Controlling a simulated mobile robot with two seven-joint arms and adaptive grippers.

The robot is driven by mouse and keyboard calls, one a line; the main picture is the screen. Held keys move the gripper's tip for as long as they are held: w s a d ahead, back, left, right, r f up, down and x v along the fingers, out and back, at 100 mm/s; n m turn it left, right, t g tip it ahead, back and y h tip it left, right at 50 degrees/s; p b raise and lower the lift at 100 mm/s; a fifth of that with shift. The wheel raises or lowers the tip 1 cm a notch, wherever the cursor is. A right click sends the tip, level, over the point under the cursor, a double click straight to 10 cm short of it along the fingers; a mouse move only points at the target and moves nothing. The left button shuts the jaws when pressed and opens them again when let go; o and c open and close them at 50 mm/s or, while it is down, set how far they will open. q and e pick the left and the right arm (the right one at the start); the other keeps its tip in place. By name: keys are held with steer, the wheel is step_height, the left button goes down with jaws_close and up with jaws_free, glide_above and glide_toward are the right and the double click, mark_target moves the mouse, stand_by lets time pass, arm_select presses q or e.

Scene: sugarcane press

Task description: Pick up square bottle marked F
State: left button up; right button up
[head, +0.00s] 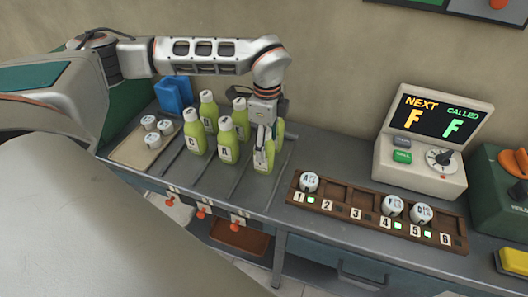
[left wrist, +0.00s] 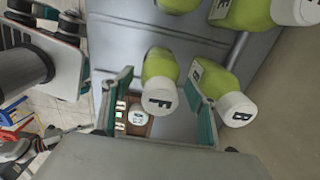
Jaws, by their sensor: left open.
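The square bottle marked F (left wrist: 160,72) is yellow-green with a white cap bearing a black F, seen from above in the left wrist view. In the head view this bottle (head: 269,160) stands at the right end of the bottle group, partly hidden by my gripper. My left gripper (head: 264,150) points down over it and is open. In the left wrist view the fingers of the gripper (left wrist: 159,105) lie to either side of the F cap; contact cannot be told. My right gripper is not in view.
Several similar bottles stand close by, including one marked B (left wrist: 236,108) just beyond the right finger. A numbered rack (head: 375,213) holds white-capped pieces. A console (head: 432,140) shows F.

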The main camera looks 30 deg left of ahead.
arm_select(q)
steer(key=f, duration=0.4)
steer(key=shift+s+a, duration=0.15)
steer(key=shift+a, duration=0.15)
steer(key=c, duration=1.4)
steer(key=shift+r, duration=0.1)
steer(key=shift+c, duration=0.2)
